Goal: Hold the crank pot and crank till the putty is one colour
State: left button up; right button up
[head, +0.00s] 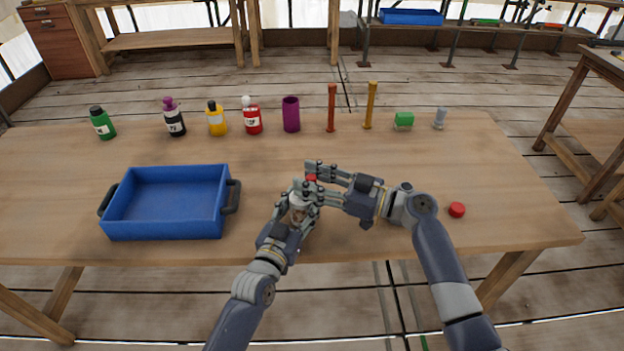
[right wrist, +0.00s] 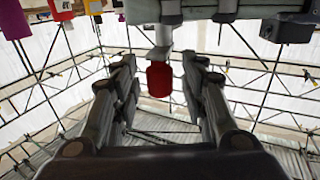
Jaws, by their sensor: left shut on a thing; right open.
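My left gripper (head: 300,200) is shut on the crank pot (head: 297,203), a small pale pot mostly hidden by the fingers, near the front middle of the table. The crank's red knob (head: 311,178) shows just above it. My right gripper (head: 318,177) is open, with its fingers on either side of the knob. In the right wrist view the red knob (right wrist: 160,80) hangs on a pale stem (right wrist: 163,38) between the spread fingers, with gaps at both sides. The putty inside the pot cannot be seen.
A blue tray (head: 168,202) stands on the table (head: 420,165) at left. Along the back stand several bottles, a purple cup (head: 291,114), a red post (head: 332,108), a yellow post (head: 370,105), a green block (head: 403,121) and a grey piece (head: 439,118). A red cap (head: 456,210) lies at right.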

grip_shut()
jog(key=shift+f, duration=0.1)
jog(key=shift+s+a+f+m+t+h, duration=0.1)
jog(key=shift+s+m+t+h, duration=0.15)
jog(key=shift+m+t+h, duration=0.8)
jog(key=shift+s+a+f+m+t+h, duration=0.1)
jog(key=shift+s+m+t+h, duration=0.1)
jog(key=shift+m+t+h, duration=0.85)
jog(key=shift+s+a+r+m+t+h, duration=0.1)
jog(key=shift+s+a+m+t+h, duration=0.1)
jog(key=shift+m+t+h, duration=0.75)
jog(key=shift+s+a+m+t+h, duration=0.1)
jog(key=shift+a+m+t+h, duration=0.05)
jog(key=shift+m+t+h, duration=0.75)
jog(key=shift+t+h, duration=0.35)
jog(key=shift+h, duration=0.1)
